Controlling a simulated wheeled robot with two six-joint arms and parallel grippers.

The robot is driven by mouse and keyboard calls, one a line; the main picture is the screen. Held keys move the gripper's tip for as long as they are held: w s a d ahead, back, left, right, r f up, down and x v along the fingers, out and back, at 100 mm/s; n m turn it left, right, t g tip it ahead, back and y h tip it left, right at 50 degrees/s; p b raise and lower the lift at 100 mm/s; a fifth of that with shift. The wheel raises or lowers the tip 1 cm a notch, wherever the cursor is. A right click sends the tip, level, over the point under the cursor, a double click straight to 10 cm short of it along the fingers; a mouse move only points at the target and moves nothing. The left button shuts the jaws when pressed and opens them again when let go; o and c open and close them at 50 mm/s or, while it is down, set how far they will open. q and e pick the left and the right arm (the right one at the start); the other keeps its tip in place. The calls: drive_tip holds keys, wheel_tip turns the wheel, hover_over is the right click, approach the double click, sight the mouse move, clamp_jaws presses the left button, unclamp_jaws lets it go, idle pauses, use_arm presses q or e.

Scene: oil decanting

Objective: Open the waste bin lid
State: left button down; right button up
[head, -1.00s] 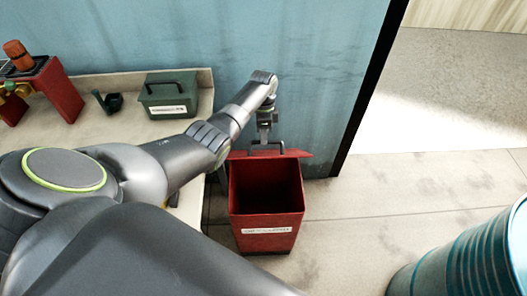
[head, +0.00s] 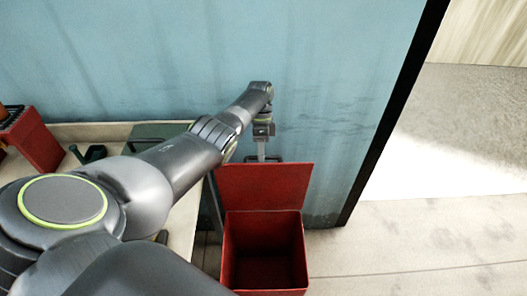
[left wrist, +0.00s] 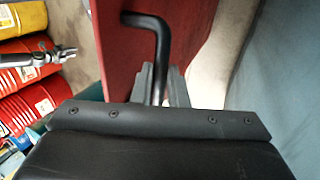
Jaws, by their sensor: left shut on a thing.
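The red waste bin (head: 231,250) stands on the floor in the lower middle of the head view, with its mouth uncovered and its inside dark and empty-looking. Its red lid (head: 265,188) is raised steeply at the back, near the blue wall. My left gripper (head: 262,152) is at the lid's top edge, shut on the black lid handle. In the left wrist view the bent black handle (left wrist: 160,42) runs between the grey fingers (left wrist: 160,88), beside the red lid face (left wrist: 115,45).
A bench (head: 100,133) with a green toolbox (head: 150,134) and a red holder (head: 32,138) is left of the bin. The blue wall (head: 330,100) is close behind the lid. Floor right of the bin is clear. Red and yellow drums (left wrist: 30,105) show in the wrist view.

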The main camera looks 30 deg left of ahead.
use_arm(q)
drive_tip(key=shift+s+f, duration=0.1)
drive_tip(key=shift+f, duration=0.45)
drive_tip(key=c, duration=1.7)
unclamp_jaws()
drive_tip(key=shift+c, duration=0.2)
drive_tip(key=shift+o, duration=1.2)
drive_tip(key=shift+w, duration=0.2)
drive_tip(key=shift+o, duration=0.3)
drive_tip(key=shift+w+a, duration=0.15)
drive_tip(key=shift+w, duration=0.05)
drive_tip(key=b+v, duration=0.3)
drive_tip(key=v, duration=0.4)
drive_tip(key=shift+w+r, duration=0.15)
